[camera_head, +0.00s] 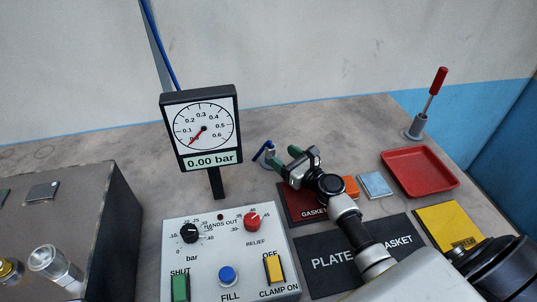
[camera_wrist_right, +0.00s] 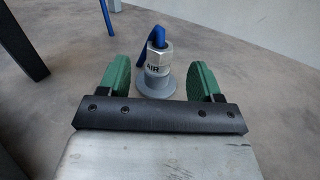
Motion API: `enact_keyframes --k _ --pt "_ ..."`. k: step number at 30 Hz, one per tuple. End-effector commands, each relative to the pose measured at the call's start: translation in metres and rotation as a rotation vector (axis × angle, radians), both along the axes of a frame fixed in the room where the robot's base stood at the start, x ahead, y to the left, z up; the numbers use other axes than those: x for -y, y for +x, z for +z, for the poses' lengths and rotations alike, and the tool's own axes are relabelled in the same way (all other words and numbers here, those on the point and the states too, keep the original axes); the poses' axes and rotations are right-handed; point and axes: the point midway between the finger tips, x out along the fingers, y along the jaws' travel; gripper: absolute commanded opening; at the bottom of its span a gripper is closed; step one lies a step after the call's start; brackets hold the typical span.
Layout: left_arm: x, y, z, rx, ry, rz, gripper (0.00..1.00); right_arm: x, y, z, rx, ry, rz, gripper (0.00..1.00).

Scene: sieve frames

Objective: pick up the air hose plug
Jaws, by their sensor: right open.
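The air hose plug (camera_wrist_right: 158,58) is a silver fitting marked "AIR" with a blue hose on top. In the right wrist view it stands upright in a round grey holder (camera_wrist_right: 156,85), ahead of my gripper. In the head view the blue hose end (camera_head: 263,150) shows just left of my right gripper (camera_head: 284,159). My right gripper, with green finger pads, is open; in the wrist view (camera_wrist_right: 160,82) the plug appears between its fingers, with space on both sides. I cannot tell how deep the plug is between them. My left gripper is not in view.
A gauge (camera_head: 201,128) reading 0.00 bar stands left of the gripper, behind a control panel (camera_head: 207,241). A red tray (camera_head: 420,170), a red-handled tool (camera_head: 432,95) in a stand and a blue-grey block (camera_head: 375,185) lie to the right. Dark mats lie under my right arm.

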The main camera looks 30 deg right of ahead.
Motion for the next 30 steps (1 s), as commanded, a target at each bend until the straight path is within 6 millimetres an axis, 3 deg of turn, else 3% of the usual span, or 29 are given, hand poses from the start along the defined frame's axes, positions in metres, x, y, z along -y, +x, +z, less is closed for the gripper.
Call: enact_keyframes --k 18,27,30 --pt "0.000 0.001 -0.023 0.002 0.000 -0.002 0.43 -0.020 0.071 -0.004 0.000 -0.001 0.000 0.65" --pt "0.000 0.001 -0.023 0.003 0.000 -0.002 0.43 -0.022 0.076 -0.003 -0.001 -0.001 0.001 0.65" --pt "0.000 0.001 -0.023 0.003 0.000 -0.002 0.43 -0.021 0.076 -0.003 -0.001 -0.001 0.001 0.51"
